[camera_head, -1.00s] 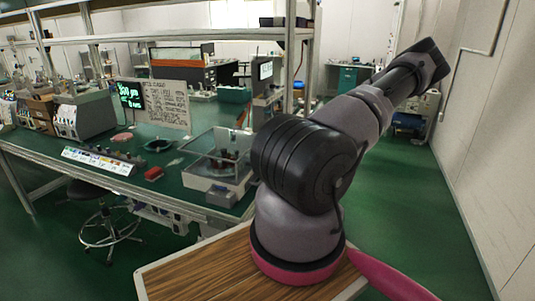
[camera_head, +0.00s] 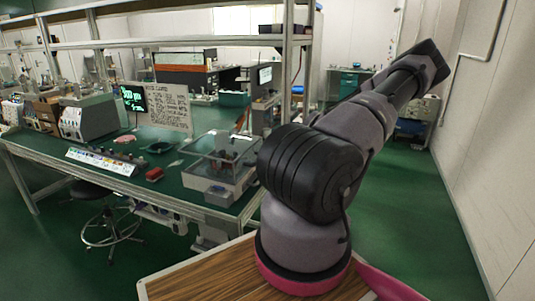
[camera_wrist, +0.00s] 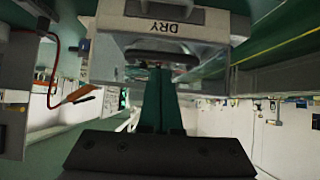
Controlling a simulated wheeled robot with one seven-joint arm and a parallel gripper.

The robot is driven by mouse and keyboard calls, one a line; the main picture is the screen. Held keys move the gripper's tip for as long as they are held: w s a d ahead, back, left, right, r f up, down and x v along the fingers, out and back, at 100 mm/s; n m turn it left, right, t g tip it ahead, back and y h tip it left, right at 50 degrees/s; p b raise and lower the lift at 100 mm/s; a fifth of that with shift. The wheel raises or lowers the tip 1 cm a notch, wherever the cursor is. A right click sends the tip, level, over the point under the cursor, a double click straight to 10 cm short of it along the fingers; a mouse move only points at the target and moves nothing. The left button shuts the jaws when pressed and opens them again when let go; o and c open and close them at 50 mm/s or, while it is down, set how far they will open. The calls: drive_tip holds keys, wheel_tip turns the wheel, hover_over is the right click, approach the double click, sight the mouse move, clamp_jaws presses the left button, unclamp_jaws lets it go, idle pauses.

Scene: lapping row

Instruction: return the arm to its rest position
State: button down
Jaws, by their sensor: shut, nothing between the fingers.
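My arm (camera_head: 315,170) rises from its base on the wood-topped deck and bends up and to the right in the head view. Its far end points away past the bench, and my gripper is not visible there. In the wrist view my gripper (camera_wrist: 160,72) shows as two dark green fingers side by side. They are shut with nothing between them. Behind the fingertips is a light grey box with a DRY label (camera_wrist: 164,25), seen upside down. I cannot tell the distance from the fingertips to it.
A green-topped workbench (camera_head: 190,206) on the left holds a clear-covered box (camera_head: 217,168), a small red item (camera_head: 154,174), a labelled strip (camera_head: 100,161) and a written sign (camera_head: 168,107). A stool (camera_head: 110,225) stands before it. A white wall (camera_head: 490,150) runs along the right; green floor lies between.

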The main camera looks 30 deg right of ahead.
drive_tip(key=s+d+f, duration=0.3)
drive_tip(key=s, duration=0.2)
drive_tip(key=shift+s+d+f, duration=0.25)
drive_tip(key=shift+d, duration=0.1)
drive_tip(key=shift+a, duration=0.1)
drive_tip(key=s+a+r+m+g+h, duration=0.2)
drive_tip(key=s+a+r+g+h, duration=0.1)
drive_tip(key=a+r, duration=0.9)
drive_tip(key=s+a+r+m+g+h, duration=0.25)
drive_tip(key=a+r, duration=0.65)
drive_tip(key=r, duration=0.5)
drive_tip(key=s+a+r+m+t+y, duration=0.1)
drive_tip(key=s+a+r+m+t, duration=0.3)
drive_tip(key=s+a+r, duration=0.9)
wheel_tip(320, 180, up, 3)
drive_tip(key=s+m, duration=0.2)
drive_tip(key=shift+s+f+m, duration=0.15)
drive_tip(key=shift+s+m, duration=0.2)
drive_tip(key=shift+y, duration=0.25)
